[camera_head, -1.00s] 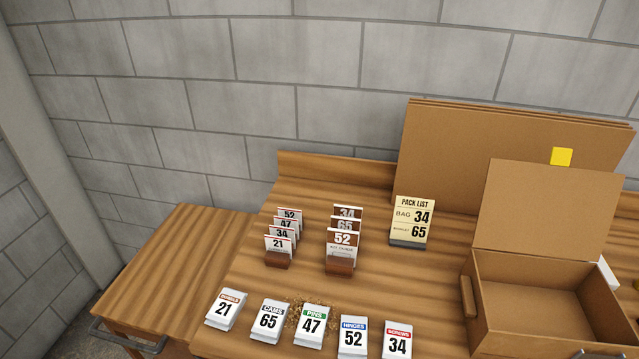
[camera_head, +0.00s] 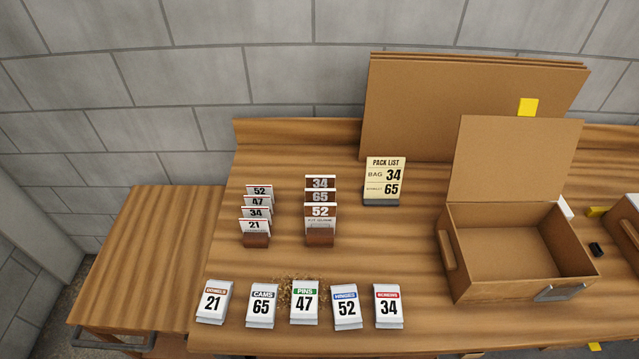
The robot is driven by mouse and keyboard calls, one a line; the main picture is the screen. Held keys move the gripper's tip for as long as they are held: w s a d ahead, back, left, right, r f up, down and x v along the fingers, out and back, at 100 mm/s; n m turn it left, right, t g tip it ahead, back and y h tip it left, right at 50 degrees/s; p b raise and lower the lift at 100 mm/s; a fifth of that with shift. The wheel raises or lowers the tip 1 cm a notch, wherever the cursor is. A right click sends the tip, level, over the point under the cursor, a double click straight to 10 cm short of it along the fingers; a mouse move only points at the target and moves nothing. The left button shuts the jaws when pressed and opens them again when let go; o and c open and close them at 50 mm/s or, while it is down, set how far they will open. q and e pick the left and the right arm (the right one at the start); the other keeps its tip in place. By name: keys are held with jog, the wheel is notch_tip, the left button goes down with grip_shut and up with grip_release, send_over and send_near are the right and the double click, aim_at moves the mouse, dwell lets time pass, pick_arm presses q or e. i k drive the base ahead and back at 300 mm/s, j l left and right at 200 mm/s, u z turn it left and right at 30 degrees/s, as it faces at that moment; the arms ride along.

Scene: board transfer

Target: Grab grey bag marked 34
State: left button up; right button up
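The bag marked 34 (camera_head: 388,307) stands at the right end of a front row of bags on the wooden table. It is whitish grey with a red band at the top that seems to read SCREWS. Its front faces me and nothing covers it. To its left stand the bags marked 52 (camera_head: 346,308), 47 (camera_head: 304,304), 65 (camera_head: 262,306) and 21 (camera_head: 214,303). Neither of my grippers can be made out in the view.
A pack list card (camera_head: 384,178) reads bag 34, booklet 65. Two holders with numbered cards (camera_head: 256,226) (camera_head: 320,222) stand behind the bags. An open cardboard box (camera_head: 452,262) stands right of the bags, with flat cardboard sheets (camera_head: 415,100) behind. Table between bag 34 and box is clear.

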aim_at(389, 314)
jog(key=z, duration=0.7)
